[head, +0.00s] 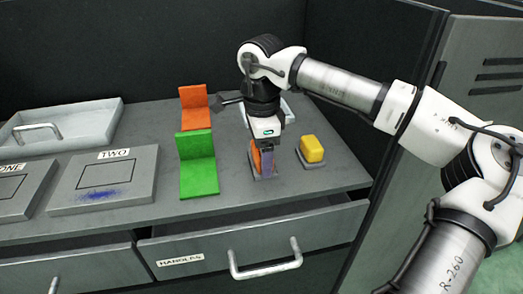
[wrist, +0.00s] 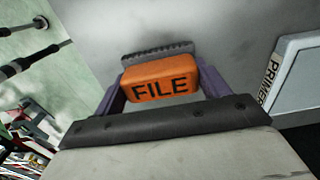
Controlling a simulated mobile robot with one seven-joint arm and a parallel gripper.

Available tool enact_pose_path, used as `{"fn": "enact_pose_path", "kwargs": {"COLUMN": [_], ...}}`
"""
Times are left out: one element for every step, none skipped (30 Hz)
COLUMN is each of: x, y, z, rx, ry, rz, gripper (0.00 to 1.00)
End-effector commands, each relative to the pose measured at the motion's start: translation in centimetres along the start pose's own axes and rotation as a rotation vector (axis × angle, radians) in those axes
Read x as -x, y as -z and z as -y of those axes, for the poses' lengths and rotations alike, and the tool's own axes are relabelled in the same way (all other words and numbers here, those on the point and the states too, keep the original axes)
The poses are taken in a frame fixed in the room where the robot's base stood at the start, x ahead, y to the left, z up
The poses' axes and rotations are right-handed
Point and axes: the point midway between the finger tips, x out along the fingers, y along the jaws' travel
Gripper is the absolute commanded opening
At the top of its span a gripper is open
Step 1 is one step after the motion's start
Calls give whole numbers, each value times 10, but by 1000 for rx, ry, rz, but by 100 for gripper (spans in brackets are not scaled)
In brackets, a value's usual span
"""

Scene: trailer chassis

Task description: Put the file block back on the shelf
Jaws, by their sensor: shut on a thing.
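The file block is orange with "FILE" in black letters (wrist: 160,89) and has a grey ridged part (wrist: 156,52) behind it in the wrist view. My gripper (wrist: 157,84) is shut on it, with a purple finger at each side. In the head view, my gripper (head: 263,163) points down over the bench top, and only an orange edge of the file block (head: 254,157) shows beside the fingers. Whether its underside touches the bench is hard to tell. I cannot make out which surface is the shelf.
A yellow block (head: 312,148) on a grey base stands just right. Green (head: 199,170) and orange (head: 193,108) L-shaped pieces stand left. Plate "TWO" (head: 140,193) and a pale tray (head: 75,115) lie further left. The "HANDLES" drawer (head: 180,255) is partly open below. A "PRIMER" tray (wrist: 295,85) shows in the wrist view.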

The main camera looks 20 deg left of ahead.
Motion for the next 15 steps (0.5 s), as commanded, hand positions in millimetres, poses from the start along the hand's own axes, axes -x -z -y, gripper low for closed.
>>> {"fn": "enact_pose_path", "kwargs": {"x": [-3, -2, -2, -2, -2, -2, -2, -2, -2, -2, -2, -2, -1, 0, 3], "y": [0, 0, 0, 0, 0, 0, 0, 0, 0, 0, 0, 0, 0, 0, 0], "z": [0, 0, 0, 0, 0, 0, 0, 0, 0, 0, 0, 0, 0, 0, 0], "rx": [0, 0, 0, 0, 0, 0, 0, 0, 0, 0, 1, 0, 0, 0, 0], "ry": [0, 0, 0, -1, -1, -1, -1, -1, -1, -1, -1, -1, -1, -1, 0], "rz": [0, 0, 0, 0, 0, 0, 0, 0, 0, 0, 0, 0, 0, 0, 0], "gripper": [53, 78, 84, 87, 91, 96, 96, 96, 96, 96, 96, 96, 96, 96, 96]}}
